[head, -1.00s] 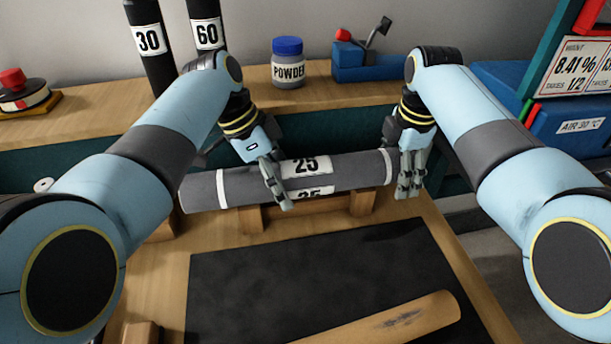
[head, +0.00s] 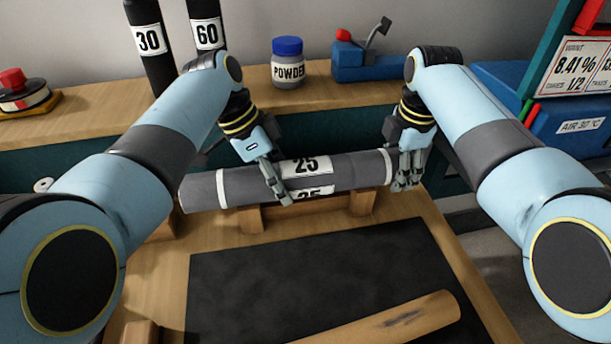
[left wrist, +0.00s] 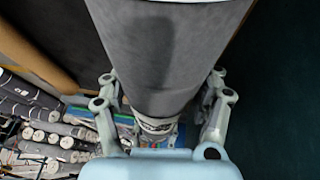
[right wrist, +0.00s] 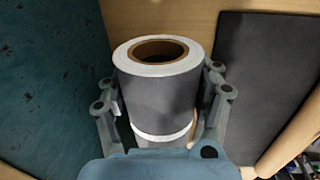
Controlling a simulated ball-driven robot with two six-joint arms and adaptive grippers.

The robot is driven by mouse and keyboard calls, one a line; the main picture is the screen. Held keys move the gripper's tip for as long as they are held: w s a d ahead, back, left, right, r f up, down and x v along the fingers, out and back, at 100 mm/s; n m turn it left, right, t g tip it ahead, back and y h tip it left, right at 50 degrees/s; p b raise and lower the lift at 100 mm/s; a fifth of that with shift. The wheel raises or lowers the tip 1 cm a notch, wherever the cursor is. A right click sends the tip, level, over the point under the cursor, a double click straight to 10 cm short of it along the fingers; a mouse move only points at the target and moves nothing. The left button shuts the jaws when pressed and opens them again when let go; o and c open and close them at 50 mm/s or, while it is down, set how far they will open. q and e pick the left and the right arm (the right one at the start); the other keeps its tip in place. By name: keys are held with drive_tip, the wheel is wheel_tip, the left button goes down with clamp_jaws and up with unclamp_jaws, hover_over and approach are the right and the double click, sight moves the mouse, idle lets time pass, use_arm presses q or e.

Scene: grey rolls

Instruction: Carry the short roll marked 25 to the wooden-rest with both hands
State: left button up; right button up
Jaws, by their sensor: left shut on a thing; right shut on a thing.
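The short grey roll marked 25 (head: 345,173) lies level across the wooden rest (head: 250,220), with white bands near its ends. The rest's supports show below it; exact contact is hard to see. My left gripper (head: 278,188) is shut on the roll left of its middle, beside the 25 label. My right gripper (head: 404,178) is shut on its right end. In the left wrist view the roll (left wrist: 170,50) passes between the fingers. In the right wrist view the roll (right wrist: 158,100) shows its open brown core, with a finger on each side.
A dark mat (head: 290,270) and a brown tube (head: 400,322) lie in front on the bench. Behind stand dark rolls marked 30 (head: 150,45) and 60 (head: 207,30), a powder jar (head: 288,65) and a blue device (head: 368,65). A blue machine (head: 570,130) stands right.

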sight(284, 167)
drive_tip(key=shift+w+r, duration=0.1)
drive_tip(key=shift+r, duration=0.05)
